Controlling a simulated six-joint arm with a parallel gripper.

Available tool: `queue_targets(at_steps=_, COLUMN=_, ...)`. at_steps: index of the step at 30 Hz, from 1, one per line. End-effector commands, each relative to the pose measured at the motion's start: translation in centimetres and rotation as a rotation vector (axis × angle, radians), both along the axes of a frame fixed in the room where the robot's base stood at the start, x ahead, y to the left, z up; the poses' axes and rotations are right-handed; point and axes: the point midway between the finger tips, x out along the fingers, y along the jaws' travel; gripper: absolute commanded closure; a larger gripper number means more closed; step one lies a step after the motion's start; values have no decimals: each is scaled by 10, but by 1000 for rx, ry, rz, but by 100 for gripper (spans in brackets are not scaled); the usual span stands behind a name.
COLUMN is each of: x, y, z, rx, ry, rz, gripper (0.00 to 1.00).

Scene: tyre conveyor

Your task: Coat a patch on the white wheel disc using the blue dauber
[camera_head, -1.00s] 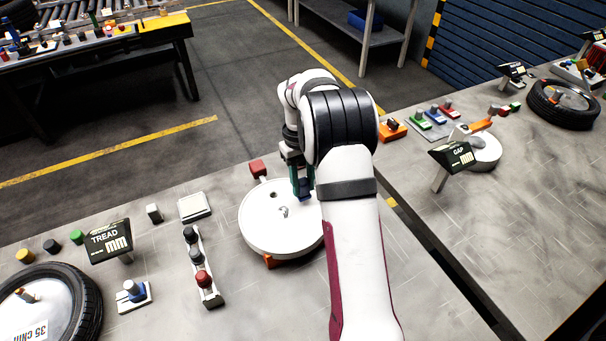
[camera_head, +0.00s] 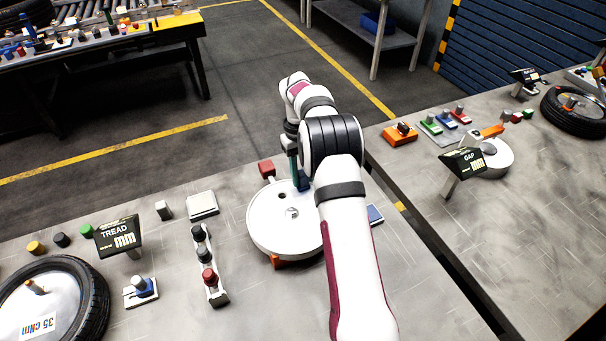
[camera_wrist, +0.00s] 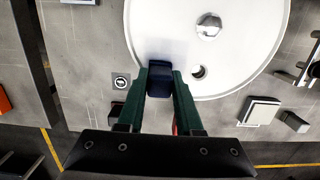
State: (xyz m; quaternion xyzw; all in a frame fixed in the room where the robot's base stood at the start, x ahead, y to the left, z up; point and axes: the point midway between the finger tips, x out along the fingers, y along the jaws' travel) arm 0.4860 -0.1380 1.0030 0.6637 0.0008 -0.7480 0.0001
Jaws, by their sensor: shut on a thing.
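The white wheel disc (camera_head: 270,235) lies flat on the near table. It has a small metal hub at its middle and a dark hole near its far side. In the wrist view the disc (camera_wrist: 245,50) fills the upper middle. My gripper (camera_wrist: 160,85) is shut on the blue dauber (camera_wrist: 160,78), a dark blue block between the green fingers. The dauber is at the disc's edge area, over its surface; I cannot tell whether it touches. In the head view my gripper (camera_head: 300,180) is above the disc's far right part, partly hidden by my arm. No coated patch can be made out.
A red block (camera_head: 267,169) stands behind the disc and a rack of knobs (camera_head: 208,265) to its left. A white pad (camera_head: 202,205), a TREAD display (camera_head: 118,236) and a tyre (camera_head: 90,300) lie further left. A blue-topped item (camera_head: 375,215) lies right of my arm.

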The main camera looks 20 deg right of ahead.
Motion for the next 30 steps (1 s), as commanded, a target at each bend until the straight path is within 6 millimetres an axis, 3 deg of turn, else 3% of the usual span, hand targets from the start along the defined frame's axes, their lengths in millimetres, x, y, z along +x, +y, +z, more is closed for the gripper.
queue_targets(at_steps=18, x=-56, y=3, z=0, rx=3, ry=4, rz=-1, gripper=100)
queue_targets(at_steps=21, x=-55, y=13, z=0, rx=2, ry=3, rz=1, gripper=100)
queue_targets(at_steps=30, x=-26, y=11, z=0, rx=2, ry=2, rz=-1, gripper=100)
